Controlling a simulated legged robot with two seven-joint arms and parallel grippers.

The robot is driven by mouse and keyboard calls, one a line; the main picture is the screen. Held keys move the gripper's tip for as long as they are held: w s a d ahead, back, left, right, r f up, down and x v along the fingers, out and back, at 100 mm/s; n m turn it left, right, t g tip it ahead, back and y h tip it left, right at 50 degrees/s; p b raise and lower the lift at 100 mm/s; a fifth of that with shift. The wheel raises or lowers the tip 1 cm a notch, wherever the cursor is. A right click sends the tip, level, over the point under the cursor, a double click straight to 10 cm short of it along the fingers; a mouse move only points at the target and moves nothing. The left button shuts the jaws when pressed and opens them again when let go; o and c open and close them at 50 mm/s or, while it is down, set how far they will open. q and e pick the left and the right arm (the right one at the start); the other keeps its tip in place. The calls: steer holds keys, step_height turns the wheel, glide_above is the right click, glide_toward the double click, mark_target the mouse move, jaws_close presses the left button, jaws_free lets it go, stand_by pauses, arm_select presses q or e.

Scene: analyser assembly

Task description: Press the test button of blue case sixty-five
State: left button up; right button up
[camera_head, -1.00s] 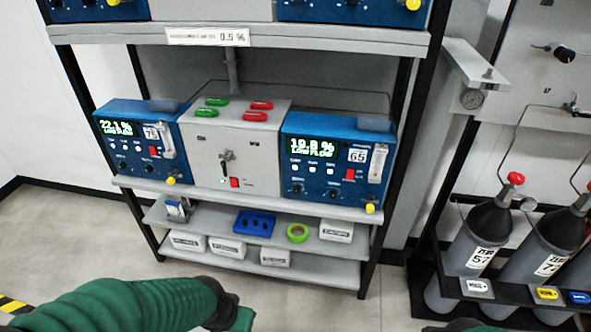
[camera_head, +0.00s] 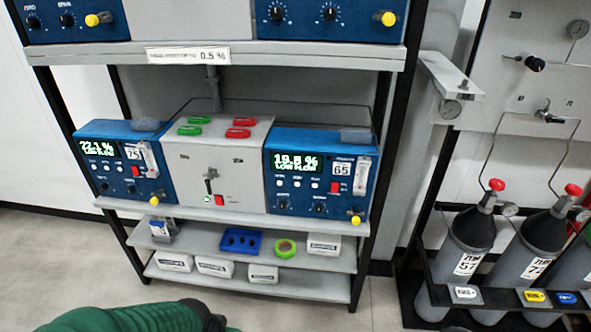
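Blue case 65 (camera_head: 318,172) stands on the right of the middle shelf. Its label reads 65, and its lit display shows about 19.8 % and LOW FLOW. A row of small white buttons (camera_head: 297,184) lies under the display; their captions are too small to read. The case also has a red switch, dark knobs, a flow tube and a yellow knob at the lower right. My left arm in its green sleeve enters at the bottom left, well below and apart from the case; the dark part at its end (camera_head: 205,316) is cut off, and no fingertips show. My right gripper is not seen.
Blue case 75 (camera_head: 124,163) stands at the left of the shelf. A grey box (camera_head: 218,165) with green and red handles sits between the cases. A blue tray (camera_head: 240,241), green tape roll (camera_head: 285,248) and white boxes lie below. Gas cylinders (camera_head: 467,243) stand at right.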

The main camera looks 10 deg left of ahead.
arm_select(q)
steer(key=shift+c, duration=0.2)
jaws_close()
stand_by(1.4)
